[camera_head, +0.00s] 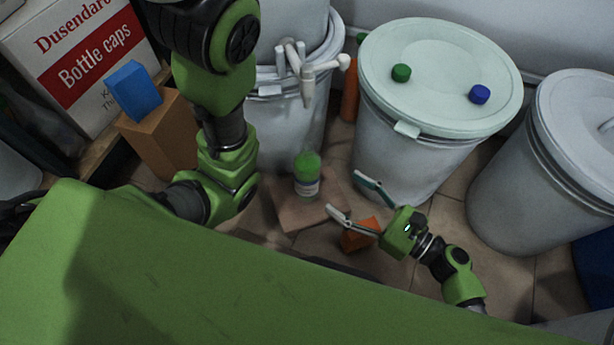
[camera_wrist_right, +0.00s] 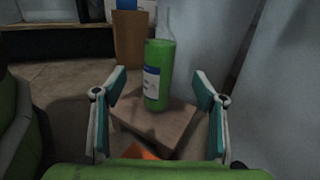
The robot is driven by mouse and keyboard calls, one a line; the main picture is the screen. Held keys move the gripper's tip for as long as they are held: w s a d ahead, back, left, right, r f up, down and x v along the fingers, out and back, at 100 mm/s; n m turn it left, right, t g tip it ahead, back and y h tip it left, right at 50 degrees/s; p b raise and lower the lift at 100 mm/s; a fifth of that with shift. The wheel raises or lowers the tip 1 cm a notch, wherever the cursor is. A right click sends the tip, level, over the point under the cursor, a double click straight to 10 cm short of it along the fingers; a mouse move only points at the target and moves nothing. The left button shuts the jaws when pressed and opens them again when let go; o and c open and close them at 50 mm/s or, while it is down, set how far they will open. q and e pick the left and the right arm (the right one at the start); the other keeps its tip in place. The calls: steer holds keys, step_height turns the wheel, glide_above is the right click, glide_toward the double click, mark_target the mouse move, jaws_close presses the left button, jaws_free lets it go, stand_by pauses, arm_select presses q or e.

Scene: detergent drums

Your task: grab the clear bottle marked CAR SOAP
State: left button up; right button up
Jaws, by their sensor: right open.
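The clear bottle (camera_head: 307,176) with green liquid stands upright on a low brown block (camera_head: 290,212). Its label is white and blue; I cannot read the words. In the right wrist view the bottle (camera_wrist_right: 158,75) stands on the block (camera_wrist_right: 165,128), between the lines of my fingers and beyond them. My right gripper (camera_head: 348,196) is open and empty, to the right of the bottle and apart from it. Its two fingers also show in the right wrist view (camera_wrist_right: 160,88). My left gripper does not show.
An orange box (camera_head: 358,236) lies below the right gripper. White drums stand behind and right; one lid (camera_head: 440,75) bears a green cap (camera_head: 401,73) and a blue cap (camera_head: 480,94). A brown box (camera_head: 160,140) and a carton (camera_head: 80,50) stand left.

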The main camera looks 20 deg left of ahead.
mark_target(318, 176)
steer(key=b+x, duration=0.2)
steer(key=x, duration=0.4)
steer(key=shift+w+a, duration=0.1)
steer(key=shift+a, duration=0.25)
steer(key=shift+w+a+f+b, duration=0.2)
steer(key=shift+a+f+b, duration=0.05)
steer(key=shift+a+b, duration=0.3)
steer(key=b+x, duration=0.2)
steer(key=x, duration=0.1)
steer(key=shift+a+f, duration=0.1)
steer(key=shift+f, duration=0.1)
steer(key=shift+w+a+r, duration=0.1)
steer(key=shift+w+a, duration=0.1)
steer(key=shift+a, duration=0.25)
steer(key=c, duration=1.7)
steer(key=shift+r, duration=0.15)
jaws_close()
steer(key=shift+r, duration=0.1)
